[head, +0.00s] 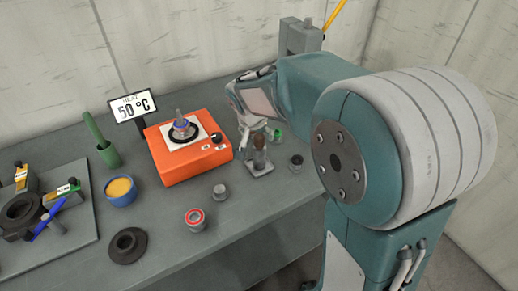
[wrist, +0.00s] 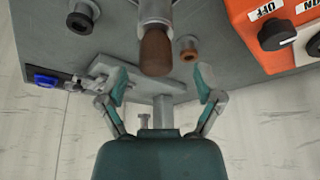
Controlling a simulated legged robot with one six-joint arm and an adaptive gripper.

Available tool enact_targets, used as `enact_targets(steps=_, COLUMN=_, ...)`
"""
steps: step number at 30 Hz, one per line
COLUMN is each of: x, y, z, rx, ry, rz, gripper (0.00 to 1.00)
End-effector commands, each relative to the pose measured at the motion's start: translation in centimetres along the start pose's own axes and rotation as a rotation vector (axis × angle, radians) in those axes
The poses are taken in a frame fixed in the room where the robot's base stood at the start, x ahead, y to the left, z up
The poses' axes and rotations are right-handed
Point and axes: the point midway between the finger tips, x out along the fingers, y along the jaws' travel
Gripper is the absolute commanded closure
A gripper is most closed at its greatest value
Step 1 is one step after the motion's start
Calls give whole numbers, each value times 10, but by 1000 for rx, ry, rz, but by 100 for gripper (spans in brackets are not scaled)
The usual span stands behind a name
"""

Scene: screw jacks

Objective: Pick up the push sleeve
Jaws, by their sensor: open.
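No part is labelled as the push sleeve, so I cannot tell for sure which one it is. A grey cylinder with a brown end (wrist: 155,52) lies ahead of my gripper (wrist: 161,84) in the wrist view, roughly centred between the spread fingers, which do not appear to touch it. In the head view a brown-and-grey upright part (head: 259,158) stands on a grey base, below my gripper (head: 257,128), whose fingers are small and partly hidden there. Other candidates are a short grey sleeve (head: 220,194) and a red-ringed grey part (head: 195,219), both on the bench.
An orange heater (head: 188,158) with knobs stands left of my gripper, near a 50 °C sign (head: 133,108). A blue cup (head: 121,191), a green cylinder (head: 102,143) and a black flanged ring (head: 127,245) are further left. A small dark-topped part (head: 296,162) stands close to the right.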

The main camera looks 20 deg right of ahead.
Motion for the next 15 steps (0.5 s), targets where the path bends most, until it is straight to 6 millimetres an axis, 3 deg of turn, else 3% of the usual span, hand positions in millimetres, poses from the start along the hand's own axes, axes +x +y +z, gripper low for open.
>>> enact_targets(steps=6, x=33, y=3, z=-1, rx=0, ry=-3, rz=3, gripper=16)
enact_targets(steps=15, x=38, y=3, z=-1, rx=0, ry=-1, rz=1, gripper=16)
